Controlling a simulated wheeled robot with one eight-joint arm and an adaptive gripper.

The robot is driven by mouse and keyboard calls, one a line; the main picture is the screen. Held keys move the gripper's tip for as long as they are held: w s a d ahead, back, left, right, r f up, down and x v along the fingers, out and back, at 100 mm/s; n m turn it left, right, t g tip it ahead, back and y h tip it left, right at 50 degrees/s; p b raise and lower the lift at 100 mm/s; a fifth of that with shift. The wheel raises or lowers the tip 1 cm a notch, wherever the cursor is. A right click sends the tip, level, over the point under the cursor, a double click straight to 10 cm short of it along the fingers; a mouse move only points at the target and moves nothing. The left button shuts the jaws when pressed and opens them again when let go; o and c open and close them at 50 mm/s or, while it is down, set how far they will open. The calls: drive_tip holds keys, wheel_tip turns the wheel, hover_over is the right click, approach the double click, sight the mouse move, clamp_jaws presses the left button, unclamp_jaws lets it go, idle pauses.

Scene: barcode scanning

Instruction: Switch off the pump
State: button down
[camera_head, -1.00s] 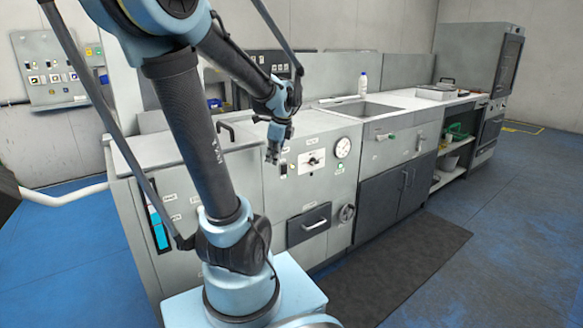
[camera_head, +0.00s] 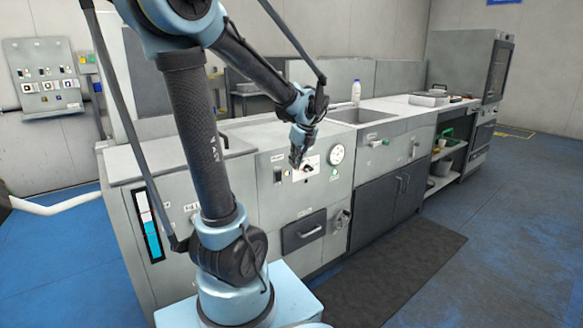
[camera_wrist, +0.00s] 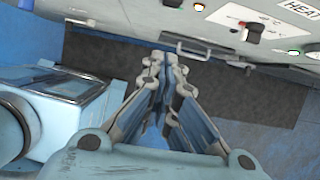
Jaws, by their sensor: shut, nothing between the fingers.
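The grey machine front (camera_head: 266,208) carries a white plate with a dark rotary knob (camera_head: 307,169), a round gauge (camera_head: 336,154), a green light (camera_head: 334,172) and a small dark switch (camera_head: 278,175). I cannot read which control is labelled for the pump. My gripper (camera_head: 297,162) is shut and empty, pointing down in front of the panel, just left of the knob and overlapping the plate's edge. In the wrist view my gripper (camera_wrist: 166,62) has its fingertips together, apart from the panel. The knob with a red part (camera_wrist: 250,33) shows upper right there, near a "HEAT" label (camera_wrist: 304,8).
A drawer with a handle (camera_head: 304,231) and a round valve wheel (camera_head: 342,219) sit below the panel. A counter with a sink (camera_head: 360,114) and white bottle (camera_head: 356,92) extends right. A dark mat (camera_head: 400,270) lies on the open floor.

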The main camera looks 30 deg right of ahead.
sight(279, 177)
drive_tip(key=shift+w+a+f, duration=0.15)
drive_tip(key=shift+w+f, duration=1.75)
drive_tip(key=shift+f, duration=0.15)
drive_tip(key=shift+w+a+f, duration=0.15)
drive_tip(key=shift+w+f, duration=1.7)
drive_tip(key=shift+f, duration=0.15)
